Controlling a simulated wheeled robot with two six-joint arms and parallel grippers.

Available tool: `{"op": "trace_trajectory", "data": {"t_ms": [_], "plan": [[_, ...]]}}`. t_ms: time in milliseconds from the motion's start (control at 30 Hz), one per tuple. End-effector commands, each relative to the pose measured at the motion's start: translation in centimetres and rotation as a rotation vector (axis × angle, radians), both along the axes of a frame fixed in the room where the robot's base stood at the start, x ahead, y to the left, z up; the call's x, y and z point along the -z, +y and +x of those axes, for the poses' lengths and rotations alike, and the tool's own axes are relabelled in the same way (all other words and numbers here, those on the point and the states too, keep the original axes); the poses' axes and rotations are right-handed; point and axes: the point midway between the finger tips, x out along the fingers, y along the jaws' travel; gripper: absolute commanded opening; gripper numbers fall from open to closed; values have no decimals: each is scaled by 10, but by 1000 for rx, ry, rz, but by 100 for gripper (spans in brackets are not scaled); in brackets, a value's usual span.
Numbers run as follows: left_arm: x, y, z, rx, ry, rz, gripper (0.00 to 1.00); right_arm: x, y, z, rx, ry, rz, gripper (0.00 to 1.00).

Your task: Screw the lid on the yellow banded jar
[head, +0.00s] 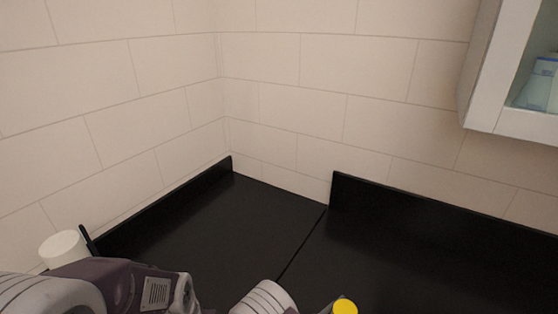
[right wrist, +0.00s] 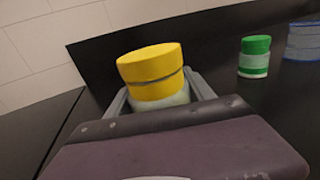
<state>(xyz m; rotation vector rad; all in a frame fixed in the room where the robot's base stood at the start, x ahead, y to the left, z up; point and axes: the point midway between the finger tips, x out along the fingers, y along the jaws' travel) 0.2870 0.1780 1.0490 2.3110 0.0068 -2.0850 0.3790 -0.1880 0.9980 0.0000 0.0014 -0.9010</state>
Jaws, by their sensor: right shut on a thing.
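In the right wrist view, my right gripper (right wrist: 158,97) is shut on the yellow banded jar (right wrist: 172,99). Its grey fingers are on either side of the jar. A yellow lid (right wrist: 150,63) sits on top, with a thin dark line between it and the yellow part below; I cannot tell whether it is screwed tight. The jar's pale lower body is mostly hidden by the gripper. In the head view, the yellow top of the lid (head: 345,307) shows at the bottom edge. My left arm comes in at the lower left, but its fingertips are not in view.
A green-capped jar (right wrist: 255,57) stands on the black counter (head: 430,255) to the right in the right wrist view, with a bluish container (right wrist: 303,42) beside it. A wall cabinet (head: 527,122) hangs at the upper right. The visible back corner of the counter is clear.

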Motion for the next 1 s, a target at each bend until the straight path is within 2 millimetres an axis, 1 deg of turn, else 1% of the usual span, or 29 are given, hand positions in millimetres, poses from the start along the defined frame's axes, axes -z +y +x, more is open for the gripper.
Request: {"op": "trace_trajectory", "data": {"t_ms": [167, 267, 367, 800, 900, 1000], "plan": [[0, 0, 0, 0, 0, 0, 87, -1, 1, 0, -4, -1, 0, 0], [0, 0, 0, 0, 0, 0, 87, -2, 10, 2, -23, -3, 1, 0], [0, 0, 0, 0, 0, 0, 87, -4, 27, 3, -58, -2, 2, 0], [0, 0, 0, 0, 0, 0, 87, -14, 113, 13, -233, -2, 2, 0], [0, 0, 0, 0, 0, 0, 87, -15, 127, 15, -263, -2, 3, 0], [0, 0, 0, 0, 0, 0, 87, -16, 138, 16, -285, -1, 1, 0]]}}
